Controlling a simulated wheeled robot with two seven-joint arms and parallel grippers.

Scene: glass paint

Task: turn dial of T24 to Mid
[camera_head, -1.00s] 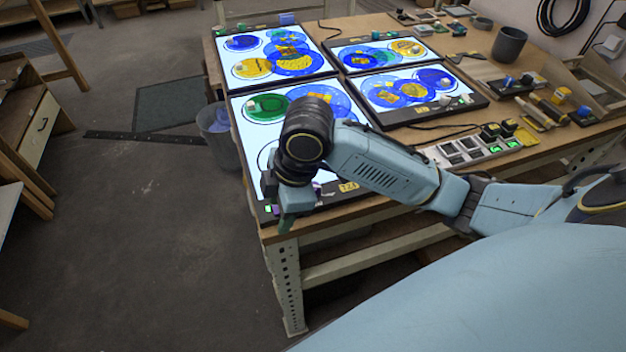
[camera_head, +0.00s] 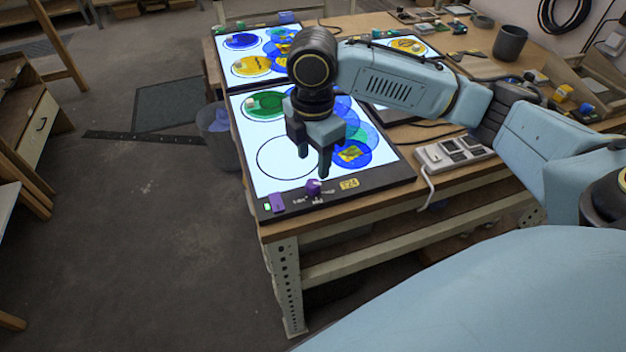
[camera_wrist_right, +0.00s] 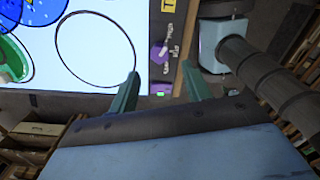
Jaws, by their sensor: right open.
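The T24 light panel (camera_head: 285,187) lies at the near left corner of the table, with its yellow T24 label (camera_head: 349,184) on the black front edge. Its small purple dial (camera_head: 313,187) sits on that edge beside the label, and in the right wrist view the dial (camera_wrist_right: 158,50) is beyond the fingertips. The dial's exact setting is too small to read. A purple block (camera_head: 278,202) is at the panel's left corner, by a green light. My right gripper (camera_head: 313,174) is open and empty, above the panel close to the dial. My left gripper is not in view.
Other lit panels (camera_head: 228,66) with coloured discs lie behind T24. A white power strip (camera_head: 452,153) with a hanging cord is to the right. A dark cup (camera_head: 509,42) stands at the back. A bin (camera_head: 216,135) stands left of the table; open floor lies there.

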